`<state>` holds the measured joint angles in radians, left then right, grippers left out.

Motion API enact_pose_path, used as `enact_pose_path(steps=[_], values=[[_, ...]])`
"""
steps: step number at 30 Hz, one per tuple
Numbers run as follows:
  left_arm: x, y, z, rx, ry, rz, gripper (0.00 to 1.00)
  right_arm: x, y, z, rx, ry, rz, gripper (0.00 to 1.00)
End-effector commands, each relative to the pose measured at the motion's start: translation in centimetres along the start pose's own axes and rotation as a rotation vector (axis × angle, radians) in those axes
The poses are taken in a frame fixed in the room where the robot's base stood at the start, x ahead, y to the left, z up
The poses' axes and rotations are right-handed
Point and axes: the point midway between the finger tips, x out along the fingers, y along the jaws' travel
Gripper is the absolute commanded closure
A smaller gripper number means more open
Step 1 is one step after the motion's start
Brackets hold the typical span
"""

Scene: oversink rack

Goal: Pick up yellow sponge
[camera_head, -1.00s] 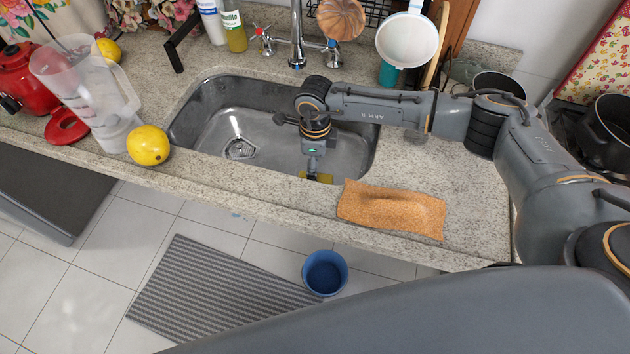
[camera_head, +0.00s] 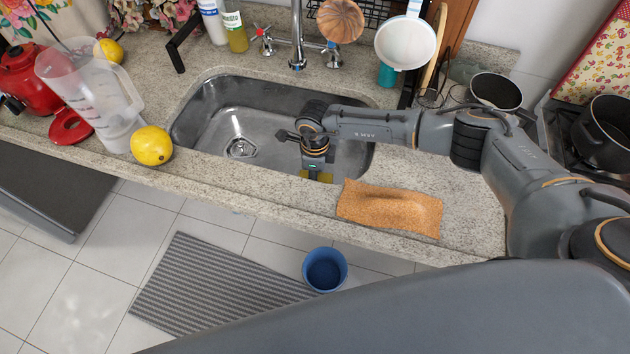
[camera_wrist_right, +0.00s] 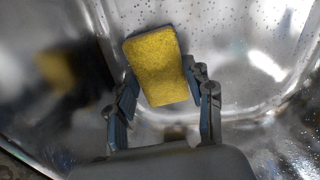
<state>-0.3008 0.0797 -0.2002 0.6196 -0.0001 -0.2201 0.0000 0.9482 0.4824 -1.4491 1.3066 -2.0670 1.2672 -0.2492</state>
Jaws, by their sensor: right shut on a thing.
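The yellow sponge (camera_wrist_right: 158,66) lies in the metal sink, between the fingers of my right gripper (camera_wrist_right: 164,97) in the right wrist view. The fingers are shut on it from its two sides. In the head view only a small strip of the sponge (camera_head: 319,176) shows below my right gripper, down inside the sink (camera_head: 215,125); the rest is hidden by the gripper and the sink's front edge. My left gripper is not in view.
An orange cloth (camera_head: 390,208) lies on the counter right of the sink's front. A lemon (camera_head: 151,146) and a clear jug (camera_head: 90,95) stand on the left. The faucet (camera_head: 297,40) rises behind the sink. A blue bin (camera_head: 324,270) is on the floor.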

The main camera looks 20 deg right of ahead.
Motion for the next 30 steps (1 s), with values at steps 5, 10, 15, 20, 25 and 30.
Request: enact_pose_path(steps=[5,10,15,20,25,30], values=[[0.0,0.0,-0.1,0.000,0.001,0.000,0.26,0.0,0.0,0.0,0.000,0.000,0.000,0.66],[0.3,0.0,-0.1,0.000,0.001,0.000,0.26,-1.3,-0.1,0.0,0.000,-0.002,-0.001,0.66],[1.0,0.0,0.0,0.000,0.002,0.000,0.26,-4.7,-0.2,0.0,-0.001,-0.003,-0.004,0.66],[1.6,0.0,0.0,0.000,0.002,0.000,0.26,-7.6,-0.1,0.0,0.000,-0.002,-0.003,0.66],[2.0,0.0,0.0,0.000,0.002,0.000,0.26,-9.6,0.0,0.0,0.000,-0.001,0.000,0.66],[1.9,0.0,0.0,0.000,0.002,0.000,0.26,-10.0,0.0,0.0,0.001,0.000,0.000,0.66]])
